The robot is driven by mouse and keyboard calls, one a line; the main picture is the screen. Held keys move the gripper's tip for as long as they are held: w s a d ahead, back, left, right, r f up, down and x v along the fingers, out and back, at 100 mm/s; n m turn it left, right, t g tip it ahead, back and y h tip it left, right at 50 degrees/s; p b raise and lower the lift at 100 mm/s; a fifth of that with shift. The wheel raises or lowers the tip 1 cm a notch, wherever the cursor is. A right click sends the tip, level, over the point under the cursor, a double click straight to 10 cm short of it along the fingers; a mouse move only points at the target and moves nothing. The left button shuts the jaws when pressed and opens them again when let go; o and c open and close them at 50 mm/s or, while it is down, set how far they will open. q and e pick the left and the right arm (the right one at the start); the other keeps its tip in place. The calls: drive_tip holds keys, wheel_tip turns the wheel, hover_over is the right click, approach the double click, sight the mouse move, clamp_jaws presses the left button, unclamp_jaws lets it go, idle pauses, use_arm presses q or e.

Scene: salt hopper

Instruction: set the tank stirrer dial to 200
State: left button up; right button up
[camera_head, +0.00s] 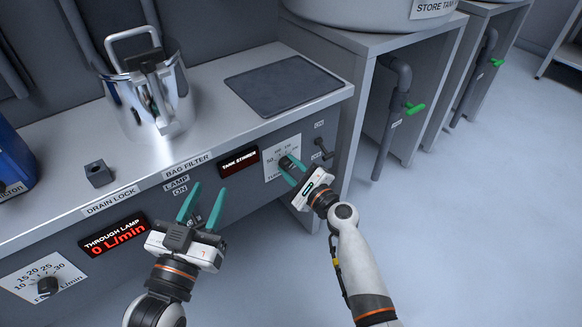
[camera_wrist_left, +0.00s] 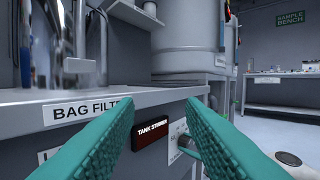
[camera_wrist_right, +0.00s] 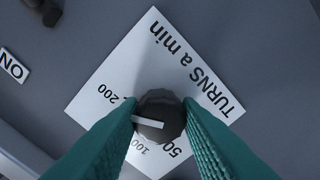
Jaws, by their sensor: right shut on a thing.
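The tank stirrer dial is a dark round knob (camera_wrist_right: 163,103) on a white "TURNS a min" plate (camera_wrist_right: 160,50). In the right wrist view its white pointer line points left, a little below the line to the printed 200. The 50 and 100 marks show below the knob; part of the scale is hidden by a finger. My right gripper (camera_head: 290,169) is shut on the knob, one teal finger on each side. The plate also shows in the head view (camera_head: 270,168). My left gripper (camera_head: 204,198) is open and empty in front of the panel, below the BAG FILTER label.
A dark TANK STIRRER display (camera_head: 239,161) sits left of the dial plate. A black lever (camera_head: 322,150) is close to its right. A metal vessel (camera_head: 130,110) and dark mat (camera_head: 283,85) are on the bench; floor at right is clear.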

drive_tip(key=shift+d, duration=0.1)
drive_tip(key=o, duration=1)
use_arm(q)
wheel_tip(320, 180, down, 7)
drive_tip(key=s+a+g+y+p, duration=0.1)
drive_tip(key=g+p, duration=0.1)
drive_tip(key=g, duration=0.3)
drive_tip(key=shift+s+a+f+g+y, duration=0.2)
drive_tip(key=shift+a+g+y, duration=0.1)
drive_tip(key=shift+y, duration=0.1)
use_arm(e)
drive_tip(key=shift+v, duration=6)
